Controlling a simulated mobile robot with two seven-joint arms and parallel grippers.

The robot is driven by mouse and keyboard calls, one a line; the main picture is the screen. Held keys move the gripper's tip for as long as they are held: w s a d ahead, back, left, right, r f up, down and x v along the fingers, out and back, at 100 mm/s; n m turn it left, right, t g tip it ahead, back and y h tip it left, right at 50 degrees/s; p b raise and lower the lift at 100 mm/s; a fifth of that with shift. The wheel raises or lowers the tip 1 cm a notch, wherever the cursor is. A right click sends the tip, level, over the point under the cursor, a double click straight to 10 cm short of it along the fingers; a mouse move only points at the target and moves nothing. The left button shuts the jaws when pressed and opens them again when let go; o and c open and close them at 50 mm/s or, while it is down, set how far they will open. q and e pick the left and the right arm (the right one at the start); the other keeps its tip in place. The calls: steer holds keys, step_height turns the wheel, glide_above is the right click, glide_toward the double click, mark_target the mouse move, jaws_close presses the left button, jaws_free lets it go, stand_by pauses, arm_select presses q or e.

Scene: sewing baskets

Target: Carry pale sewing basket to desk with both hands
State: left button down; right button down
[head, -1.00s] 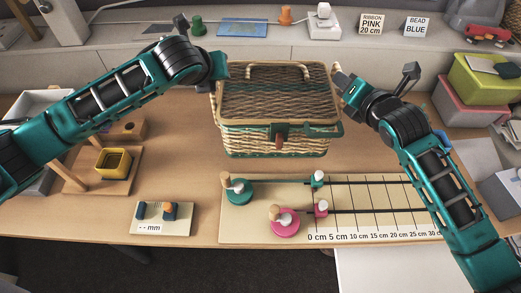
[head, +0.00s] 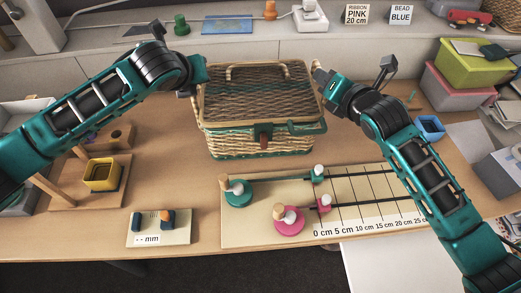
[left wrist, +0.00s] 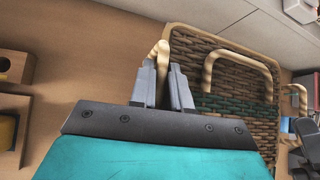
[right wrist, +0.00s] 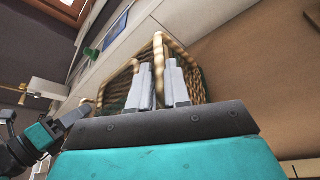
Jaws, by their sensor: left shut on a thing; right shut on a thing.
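The pale woven sewing basket (head: 262,136) has a brown lid, green trim and a brown clasp. It is upright over the middle of the desk (head: 180,190); I cannot tell whether its base touches the desk. My left gripper (head: 197,84) is at the basket's left side. In the left wrist view its fingers (left wrist: 163,85) are shut on a pale side handle (left wrist: 162,48). My right gripper (head: 325,82) is at the right side. In the right wrist view its fingers (right wrist: 160,88) are shut on the other side handle (right wrist: 158,46). The top handle (head: 258,68) stands free.
In front of the basket lies a ruled measuring board (head: 270,240) with green and pink spools. A small board marked mm (head: 150,238) and a yellow box (head: 102,174) on a wooden stand are left. Green and pink bins (head: 462,72) stand right. A raised ledge runs behind.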

arm_select(q)
steer(key=shift+f, duration=0.1)
arm_select(e)
steer(key=shift+f, duration=0.1)
